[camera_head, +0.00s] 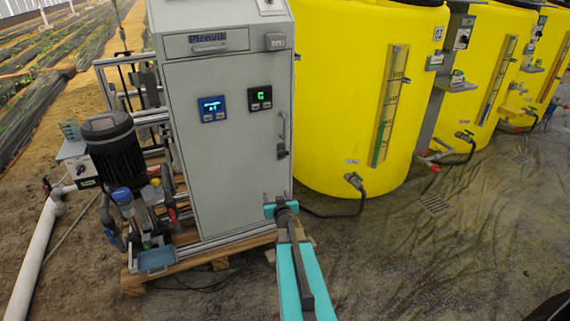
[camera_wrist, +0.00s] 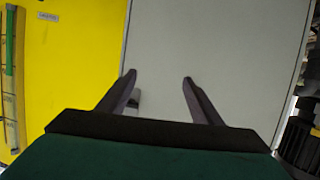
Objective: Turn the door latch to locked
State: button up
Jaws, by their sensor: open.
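The door latch (camera_head: 282,151) is a small dark piece on the right edge of the grey cabinet door (camera_head: 225,150), just below a vertical grey handle (camera_head: 283,127). Which way the latch is turned is too small to tell. My gripper (camera_head: 276,197) is open and empty, below the latch in the head view and apart from it. In the wrist view my gripper (camera_wrist: 159,78) faces the plain door panel (camera_wrist: 220,45). A small grey block shows beside the left finger, partly hidden by it; I cannot tell if it is the latch.
A yellow tank (camera_head: 345,100) stands close to the cabinet's right, with a valve and hose (camera_head: 356,185) low on its front. A black pump (camera_head: 112,150) and pipes stand at left. The cabinet rests on a wooden pallet (camera_head: 215,258). Open floor (camera_head: 450,260) lies at right.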

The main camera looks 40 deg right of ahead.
aim_at(284, 154)
jog(key=s+d+r+n+t+y+b, duration=0.1)
jog(key=s+d+r+n+t+b, duration=0.1)
jog(key=d+r, duration=0.7)
jog(key=s+t+b, duration=0.1)
jog(key=t+b, duration=0.1)
jog(key=shift+s+d+r+t+b, duration=0.15)
jog(key=shift+s+d+t+b, duration=0.05)
jog(key=shift+s+t+b, duration=0.15)
jog(key=shift+w, duration=0.15)
jog(key=shift+b+x, duration=1.7)
jog(key=shift+x, duration=5.1)
jog(key=c, duration=1)
jog(key=shift+a, duration=0.2)
jog(key=shift+c, duration=0.3)
jog(key=shift+d, duration=0.1)
